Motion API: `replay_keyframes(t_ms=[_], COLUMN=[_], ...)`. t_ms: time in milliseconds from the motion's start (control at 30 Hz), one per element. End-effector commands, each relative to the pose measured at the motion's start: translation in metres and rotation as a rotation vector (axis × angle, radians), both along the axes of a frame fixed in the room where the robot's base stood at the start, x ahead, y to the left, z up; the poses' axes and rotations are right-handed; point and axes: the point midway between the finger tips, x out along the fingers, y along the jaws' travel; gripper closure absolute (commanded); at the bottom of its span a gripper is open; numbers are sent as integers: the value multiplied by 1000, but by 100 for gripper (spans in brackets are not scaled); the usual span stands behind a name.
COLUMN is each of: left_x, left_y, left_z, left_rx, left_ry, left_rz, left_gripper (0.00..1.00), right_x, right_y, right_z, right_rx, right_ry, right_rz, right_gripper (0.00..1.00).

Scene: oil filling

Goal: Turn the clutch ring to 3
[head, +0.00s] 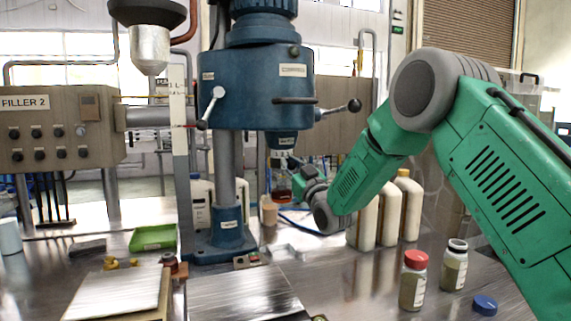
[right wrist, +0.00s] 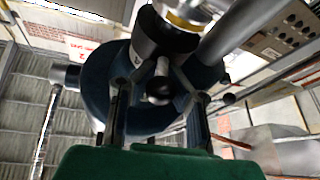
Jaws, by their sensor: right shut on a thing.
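The blue filling-and-capping machine (head: 255,95) stands at the middle of the head view, with a dark clutch ring (head: 283,141) low under its head. My right gripper (head: 291,163) reaches in from the right to just below the ring and is shut on it; its fingers are small and partly hidden by my wrist. In the right wrist view, my two dark fingers (right wrist: 160,105) point up at the round blue underside of the head (right wrist: 95,95), with a black knob (right wrist: 159,90) between them. The ring's numbers cannot be read. My left gripper is not in view.
Cream bottles (head: 409,205) stand behind my right forearm. A green tray (head: 152,238) lies left of the machine base. A control panel (head: 60,130) stands at left.

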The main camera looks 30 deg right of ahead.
Motion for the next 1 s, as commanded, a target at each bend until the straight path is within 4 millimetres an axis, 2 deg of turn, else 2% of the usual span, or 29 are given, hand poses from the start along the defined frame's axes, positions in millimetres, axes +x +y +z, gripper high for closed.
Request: replay_keyframes(t_ms=[33, 333, 833, 933, 1000], left_x=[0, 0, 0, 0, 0], left_y=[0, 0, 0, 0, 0], left_z=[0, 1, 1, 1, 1], left_rx=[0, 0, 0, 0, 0], left_ry=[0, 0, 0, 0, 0], left_rz=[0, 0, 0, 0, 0], left_gripper=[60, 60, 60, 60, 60], right_x=[0, 0, 0, 1, 0], right_y=[-6, -9, -8, -8, -8], right_z=[-5, -5, -4, -4, -4], right_rx=[2, 0, -1, -2, -2], right_ry=[13, 13, 12, 13, 12], right_rz=[21, 141, 168, 169, 169], right_gripper=[100, 100, 100, 63, 60])
